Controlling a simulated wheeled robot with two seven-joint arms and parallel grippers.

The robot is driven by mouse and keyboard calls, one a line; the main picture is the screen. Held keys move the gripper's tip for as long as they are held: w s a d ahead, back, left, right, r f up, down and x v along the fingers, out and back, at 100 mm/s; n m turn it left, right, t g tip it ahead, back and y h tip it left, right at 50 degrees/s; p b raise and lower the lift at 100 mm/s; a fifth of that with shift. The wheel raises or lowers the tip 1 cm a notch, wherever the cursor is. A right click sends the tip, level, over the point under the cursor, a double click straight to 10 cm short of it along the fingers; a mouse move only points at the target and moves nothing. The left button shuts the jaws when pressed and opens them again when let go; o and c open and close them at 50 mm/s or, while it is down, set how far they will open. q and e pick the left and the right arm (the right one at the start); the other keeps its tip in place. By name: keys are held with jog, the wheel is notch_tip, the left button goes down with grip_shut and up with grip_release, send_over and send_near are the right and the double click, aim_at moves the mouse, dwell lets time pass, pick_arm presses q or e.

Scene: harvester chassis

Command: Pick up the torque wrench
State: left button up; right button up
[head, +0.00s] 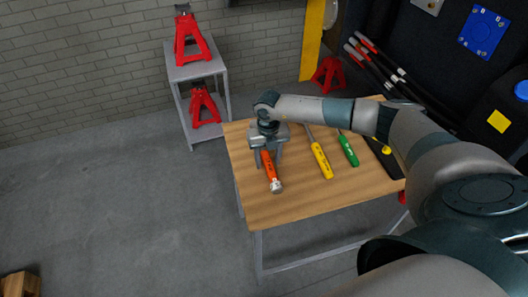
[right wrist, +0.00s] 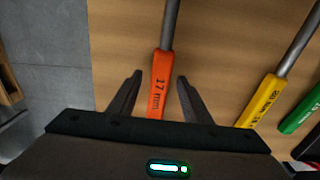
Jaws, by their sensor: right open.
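Several long-handled tools lie on a wooden table. An orange-handled tool (head: 271,174) is marked "17 mm" on its handle (right wrist: 158,90). To its right lies a yellow-handled tool (head: 322,162) with a grey shaft; its lettering is hard to read in the right wrist view (right wrist: 260,101). A green-handled tool (head: 348,150) lies further right. I cannot tell for sure which is the torque wrench. My right gripper (head: 267,163) is open over the orange handle, with one finger on each side of it in the right wrist view (right wrist: 160,76). My left gripper is out of view.
The wooden table (head: 300,203) has bare room in front of the tools. A black item (head: 384,158) lies at its right. A grey shelf (head: 196,71) with red jack stands (head: 191,40) stands behind left. Dark machinery (head: 470,70) rises at the right.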

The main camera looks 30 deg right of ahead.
grip_shut()
jog(key=shift+r, duration=0.1)
jog(key=shift+w+r, duration=0.1)
